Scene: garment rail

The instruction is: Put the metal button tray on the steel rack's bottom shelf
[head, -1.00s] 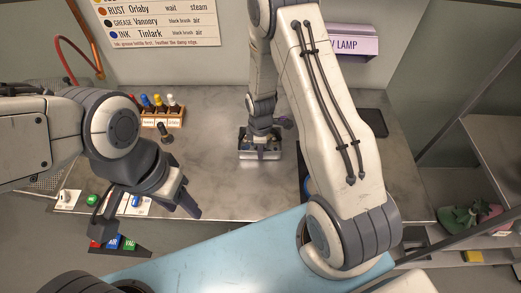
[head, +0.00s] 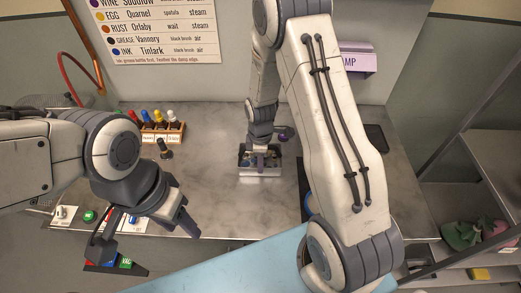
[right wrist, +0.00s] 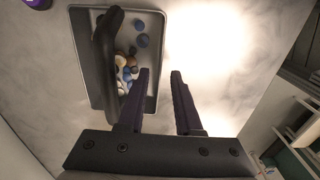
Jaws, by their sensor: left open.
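The metal button tray (head: 259,173) stands on the grey worktop in the head view. It also shows in the right wrist view (right wrist: 153,105), with blue, white and brown buttons inside and a dark bar across it. My right gripper (head: 260,148) is at the tray. In the right wrist view my right gripper (right wrist: 160,74) has its fingers apart, with the tray's right wall in the gap; contact cannot be told. My left gripper (head: 150,240) is open and empty above the worktop's front left edge. The steel rack (head: 455,135) is at the right; its bottom shelf is not clearly seen.
A bottle holder (head: 161,137) and a dark bottle (head: 163,150) stand left of the tray. A light blue board (head: 230,268) lies in front of the worktop (head: 215,190). Green cloth (head: 462,236) and a yellow item (head: 478,274) are on the rack. A purple lamp box (head: 357,60) is on the wall.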

